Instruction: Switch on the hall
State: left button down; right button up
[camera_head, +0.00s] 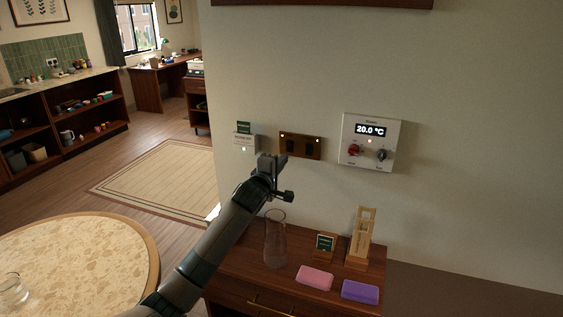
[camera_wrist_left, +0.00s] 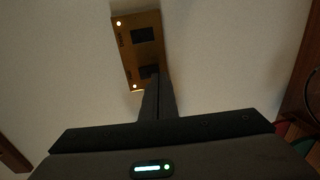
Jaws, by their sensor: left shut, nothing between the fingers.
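A brass switch plate (camera_head: 301,146) with two dark rockers is on the wall, with a small lit light near each end. My left gripper (camera_head: 272,162) is shut and empty at the left end of the plate. In the left wrist view its fingertips (camera_wrist_left: 153,76) overlap the lower rocker (camera_wrist_left: 146,71) and hide part of it. I cannot tell whether they touch it. The other rocker (camera_wrist_left: 143,34) is clear. My right gripper is not in view.
A thermostat panel (camera_head: 371,142) reading 20.0 °C is right of the plate, a card holder (camera_head: 245,137) left. Below, a wooden cabinet (camera_head: 232,265) bears a glass carafe (camera_head: 275,240), a wooden stand (camera_head: 361,238), pink (camera_head: 315,277) and purple (camera_head: 360,291) blocks.

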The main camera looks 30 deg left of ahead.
pick_arm(q)
jog(key=f+b+v, duration=0.2)
jog(key=b+v, duration=0.1)
jog(key=v, duration=0.7)
jog(key=shift+b, duration=0.4)
dwell(0.4)
